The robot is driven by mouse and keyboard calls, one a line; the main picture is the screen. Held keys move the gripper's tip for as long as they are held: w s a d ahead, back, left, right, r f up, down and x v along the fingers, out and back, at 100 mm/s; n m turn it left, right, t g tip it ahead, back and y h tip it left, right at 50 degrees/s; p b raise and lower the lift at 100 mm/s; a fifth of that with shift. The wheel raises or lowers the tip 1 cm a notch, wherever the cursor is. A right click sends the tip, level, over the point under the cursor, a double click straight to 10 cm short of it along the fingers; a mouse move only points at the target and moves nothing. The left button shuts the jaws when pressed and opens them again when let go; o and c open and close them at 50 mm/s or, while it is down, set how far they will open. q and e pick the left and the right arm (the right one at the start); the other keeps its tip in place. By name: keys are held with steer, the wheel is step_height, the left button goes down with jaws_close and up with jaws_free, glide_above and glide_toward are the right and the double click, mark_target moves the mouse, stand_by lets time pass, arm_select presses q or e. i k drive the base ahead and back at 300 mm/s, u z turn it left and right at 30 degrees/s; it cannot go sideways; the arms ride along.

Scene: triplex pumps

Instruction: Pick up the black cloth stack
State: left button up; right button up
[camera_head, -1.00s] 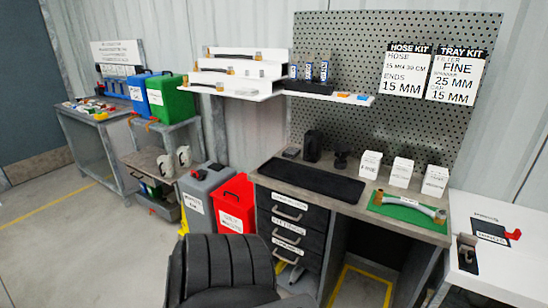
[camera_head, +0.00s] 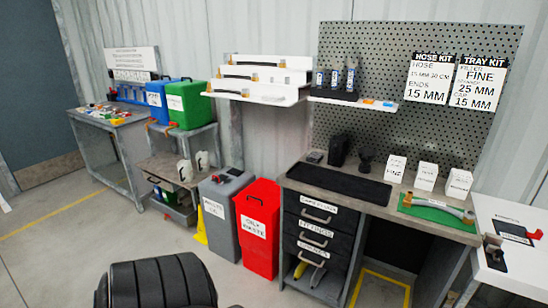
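I cannot pick out a black cloth stack for certain. A flat black mat (camera_head: 338,183) lies on the workbench top (camera_head: 400,208). A black upright block (camera_head: 339,150) and a small dark item (camera_head: 315,156) stand behind it, and neither clearly looks like cloth. Neither of my grippers is in view. A black ribbed shape (camera_head: 160,282) fills the bottom left of the view; I cannot tell whether it is part of me.
A red bin (camera_head: 258,230) and a grey bin (camera_head: 222,215) stand left of the workbench drawers (camera_head: 312,235). A green tray (camera_head: 430,213) and white boxes (camera_head: 427,176) are on the bench. A white table (camera_head: 515,265) is at right. Floor at left is clear.

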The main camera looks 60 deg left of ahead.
mark_target(315, 158)
steer(key=u, duration=0.85)
steer(key=i, duration=0.15)
